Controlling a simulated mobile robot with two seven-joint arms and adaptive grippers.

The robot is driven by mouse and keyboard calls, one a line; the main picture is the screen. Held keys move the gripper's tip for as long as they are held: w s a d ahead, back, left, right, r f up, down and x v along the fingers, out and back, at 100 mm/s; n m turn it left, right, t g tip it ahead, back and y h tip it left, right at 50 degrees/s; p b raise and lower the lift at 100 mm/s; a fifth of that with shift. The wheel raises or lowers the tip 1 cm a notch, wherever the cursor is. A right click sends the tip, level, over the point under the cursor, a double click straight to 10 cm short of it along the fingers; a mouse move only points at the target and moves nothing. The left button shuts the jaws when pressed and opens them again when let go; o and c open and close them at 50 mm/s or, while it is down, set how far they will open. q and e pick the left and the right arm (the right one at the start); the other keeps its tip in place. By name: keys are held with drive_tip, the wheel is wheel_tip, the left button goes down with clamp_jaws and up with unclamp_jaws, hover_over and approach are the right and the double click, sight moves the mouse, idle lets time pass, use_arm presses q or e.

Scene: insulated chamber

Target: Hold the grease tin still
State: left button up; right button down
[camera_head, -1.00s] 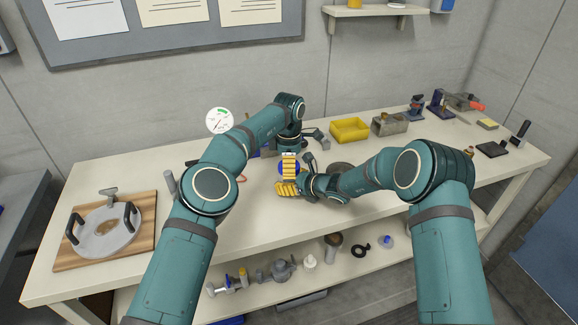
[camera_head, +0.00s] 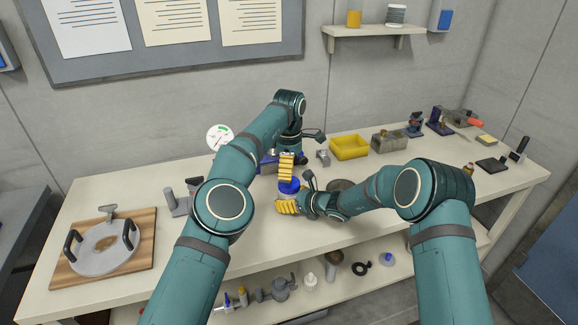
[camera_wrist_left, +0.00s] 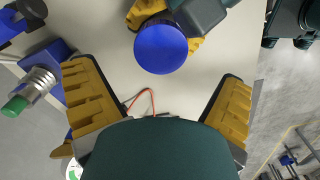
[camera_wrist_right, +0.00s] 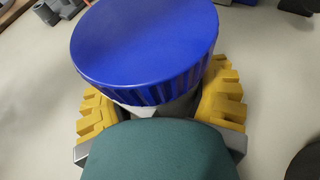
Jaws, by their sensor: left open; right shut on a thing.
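The grease tin stands on the bench with a blue lid (camera_head: 289,187), which also shows large in the right wrist view (camera_wrist_right: 145,45) and as a round blue disc in the left wrist view (camera_wrist_left: 160,48). My right gripper (camera_head: 287,206) is shut around the tin's body below the lid, one yellow finger on each side in the right wrist view (camera_wrist_right: 160,108). My left gripper (camera_head: 286,167) is open and empty above and behind the lid, apart from it. In the left wrist view its yellow fingers (camera_wrist_left: 155,82) stand wide apart.
A yellow bin (camera_head: 350,147) and a metal box (camera_head: 389,141) stand to the right at the back. A wooden board (camera_head: 140,245) with a round two-handled plate lies at the left. A pressure gauge (camera_head: 219,137) stands behind my left arm. The bench front between is clear.

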sight(289, 195)
use_arm(q)
wheel_tip(289, 195, up, 2)
drive_tip(key=m, duration=0.3)
drive_tip(key=shift+s, duration=0.1)
drive_tip(key=shift+f, duration=3.95)
drive_tip(key=c, duration=1.3)
drive_tip(key=n, duration=0.6)
drive_tip(key=o, duration=1.3)
drive_tip(key=shift+c, duration=0.2)
